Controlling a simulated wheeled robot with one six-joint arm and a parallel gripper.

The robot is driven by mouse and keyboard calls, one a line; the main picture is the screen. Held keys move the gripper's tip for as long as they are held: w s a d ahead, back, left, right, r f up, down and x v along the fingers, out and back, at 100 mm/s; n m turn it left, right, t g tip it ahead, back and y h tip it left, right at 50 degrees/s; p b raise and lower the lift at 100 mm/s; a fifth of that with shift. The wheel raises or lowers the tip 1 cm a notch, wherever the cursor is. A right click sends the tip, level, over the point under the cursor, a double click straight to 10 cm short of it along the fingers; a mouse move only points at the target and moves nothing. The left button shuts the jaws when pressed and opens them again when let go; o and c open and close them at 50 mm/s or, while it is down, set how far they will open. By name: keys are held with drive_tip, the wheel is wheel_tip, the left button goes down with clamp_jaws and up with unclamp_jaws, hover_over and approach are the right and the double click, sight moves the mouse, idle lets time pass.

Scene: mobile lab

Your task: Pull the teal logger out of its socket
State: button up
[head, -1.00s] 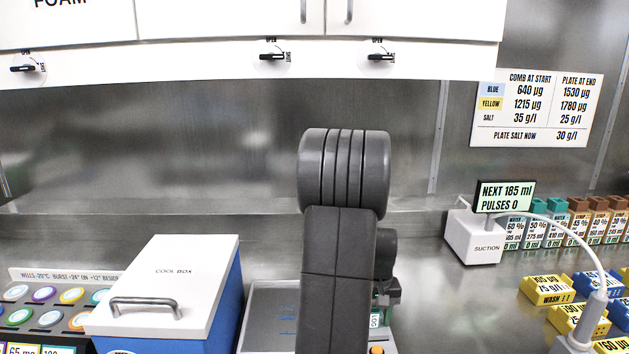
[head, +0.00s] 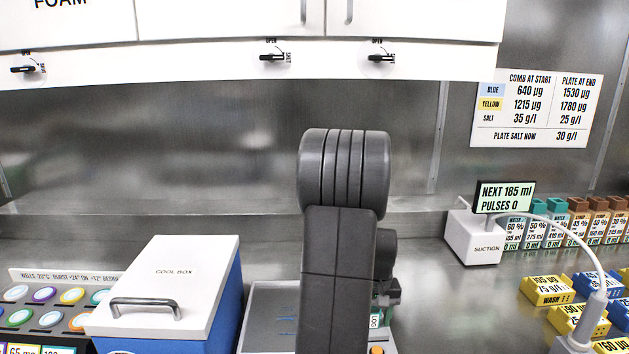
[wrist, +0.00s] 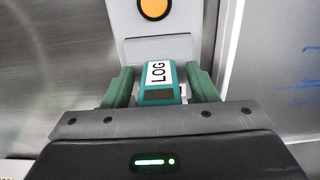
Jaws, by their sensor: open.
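The teal logger (wrist: 160,82), a small block with a white LOG label and a dark window, sits at the lower end of a pale panel (wrist: 158,48) in the wrist view. My gripper (wrist: 160,76) is open, with one green finger on each side of the logger. A narrow gap seems to show on either side; contact cannot be told. The socket itself is hidden.
An orange round button (wrist: 153,8) is on the panel beyond the logger. In the head view a cool box (head: 175,285) stands left of my arm. A suction unit (head: 472,238) and yellow and blue blocks (head: 548,290) are at right, with bare bench between.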

clamp_jaws()
drive_tip(key=shift+r, duration=0.1)
drive_tip(key=shift+r+p, duration=2.3)
drive_tip(key=shift+r, duration=0.6)
